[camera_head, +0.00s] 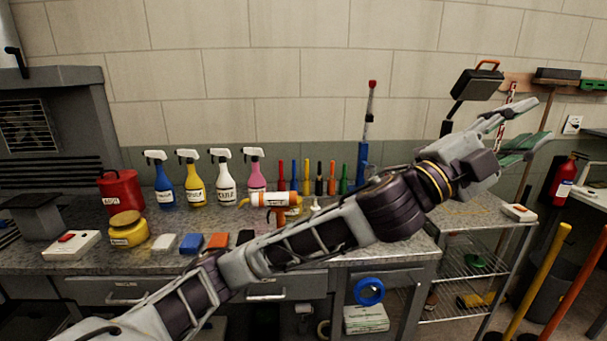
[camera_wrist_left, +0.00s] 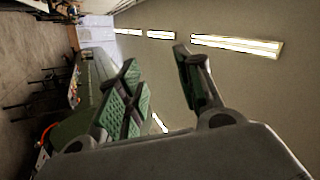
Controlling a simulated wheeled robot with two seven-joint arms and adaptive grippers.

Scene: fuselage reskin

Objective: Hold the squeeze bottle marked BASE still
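I cannot pick out a bottle that reads BASE. Several spray bottles stand along the back of the bench: blue (camera_head: 164,184), yellow (camera_head: 194,183), white (camera_head: 226,184) and pink (camera_head: 256,175). My left gripper (camera_head: 541,118) is raised at the right, in front of the wall, well away from the bottles. Its fingers are spread and empty, as they also are in the left wrist view (camera_wrist_left: 160,75). My right gripper is not in view.
A wire-shelf cart (camera_head: 470,262), a red extinguisher (camera_head: 563,181) and yellow and orange poles stand at the right.

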